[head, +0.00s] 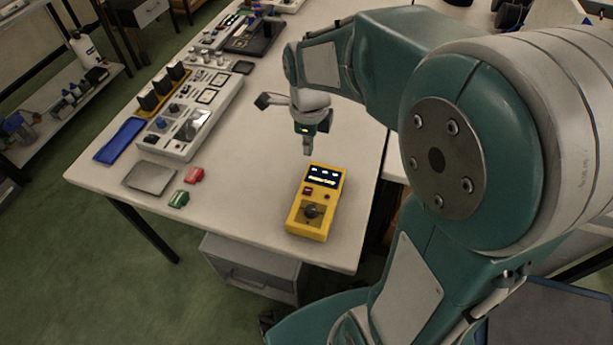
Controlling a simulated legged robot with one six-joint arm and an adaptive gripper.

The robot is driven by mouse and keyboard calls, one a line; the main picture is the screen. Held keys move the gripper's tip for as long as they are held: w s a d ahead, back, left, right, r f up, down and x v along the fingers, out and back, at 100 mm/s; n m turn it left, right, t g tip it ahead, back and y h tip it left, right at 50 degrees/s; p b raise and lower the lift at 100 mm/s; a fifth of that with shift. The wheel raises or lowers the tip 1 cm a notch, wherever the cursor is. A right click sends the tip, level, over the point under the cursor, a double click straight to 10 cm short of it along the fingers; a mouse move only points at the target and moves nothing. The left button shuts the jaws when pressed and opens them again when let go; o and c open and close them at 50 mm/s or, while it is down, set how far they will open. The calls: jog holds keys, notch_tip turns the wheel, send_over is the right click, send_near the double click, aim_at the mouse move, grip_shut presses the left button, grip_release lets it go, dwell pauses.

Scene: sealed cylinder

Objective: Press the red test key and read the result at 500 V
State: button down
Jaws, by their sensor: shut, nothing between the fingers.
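A yellow handheld tester (328,207) lies on the white table near its front right edge. Its dark display (323,176) is lit with small characters, too small to read. Below the display on the left is a small red key (308,191), and lower down is a dark round dial (311,211); the dial's setting cannot be made out. My gripper (307,150) points down, shut and empty, just behind the tester's display end. It appears above the table and apart from the red key.
A red block (194,175), a green block (179,199) and a grey plate (149,178) lie left on the white table (253,190). Clear tabletop lies between these and the tester.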

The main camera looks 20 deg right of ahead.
aim_at(308, 190)
dwell(0.3)
notch_tip(308, 190, down, 14)
jog(key=shift+f, duration=0.1)
dwell(0.5)
